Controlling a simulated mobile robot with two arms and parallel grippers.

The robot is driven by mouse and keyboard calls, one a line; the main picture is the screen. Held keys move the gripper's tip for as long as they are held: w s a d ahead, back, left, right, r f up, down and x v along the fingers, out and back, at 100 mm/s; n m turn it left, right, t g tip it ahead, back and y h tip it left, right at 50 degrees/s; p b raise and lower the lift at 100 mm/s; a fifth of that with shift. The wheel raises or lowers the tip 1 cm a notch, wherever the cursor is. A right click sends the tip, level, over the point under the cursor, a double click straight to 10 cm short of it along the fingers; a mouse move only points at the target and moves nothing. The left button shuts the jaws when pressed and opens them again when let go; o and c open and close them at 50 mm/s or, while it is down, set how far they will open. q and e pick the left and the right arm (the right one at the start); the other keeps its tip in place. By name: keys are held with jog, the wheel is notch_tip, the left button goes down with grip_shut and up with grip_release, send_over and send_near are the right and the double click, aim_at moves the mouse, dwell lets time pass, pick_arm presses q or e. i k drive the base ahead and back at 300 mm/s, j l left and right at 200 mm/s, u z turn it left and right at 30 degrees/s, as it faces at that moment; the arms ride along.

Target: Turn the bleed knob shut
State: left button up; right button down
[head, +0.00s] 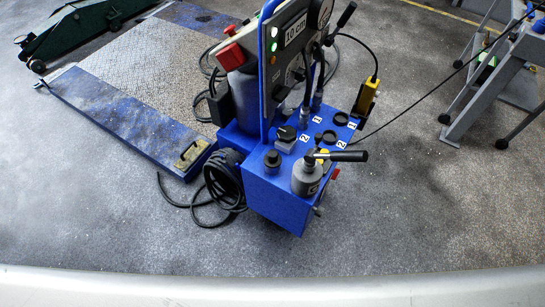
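A blue power unit (283,205) stands on the floor in the middle of the head view. On its top is a black knob (286,132) on a small grey block, with a black cap (272,161) in front of it. A grey cylinder (306,177) at the front corner carries a black-handled lever (345,156). Neither of my grippers is in view.
A blue-edged lift platform (150,85) lies at the left, with a green wheeled jack (80,28) behind it. Black hoses (224,180) coil beside the unit. A yellow pendant (367,97) hangs on its right. A grey wheeled frame (490,85) stands far right. The front floor is clear.

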aim_at(319, 210)
jog(key=l, duration=0.4)
jog(key=k+l, duration=0.1)
jog(key=l, duration=0.3)
jog(key=u, duration=0.45)
jog(key=l+u, duration=0.45)
jog(key=l, duration=0.4)
jog(key=k+l+u, duration=0.1)
jog(key=l+u, duration=0.35)
jog(key=l, duration=0.35)
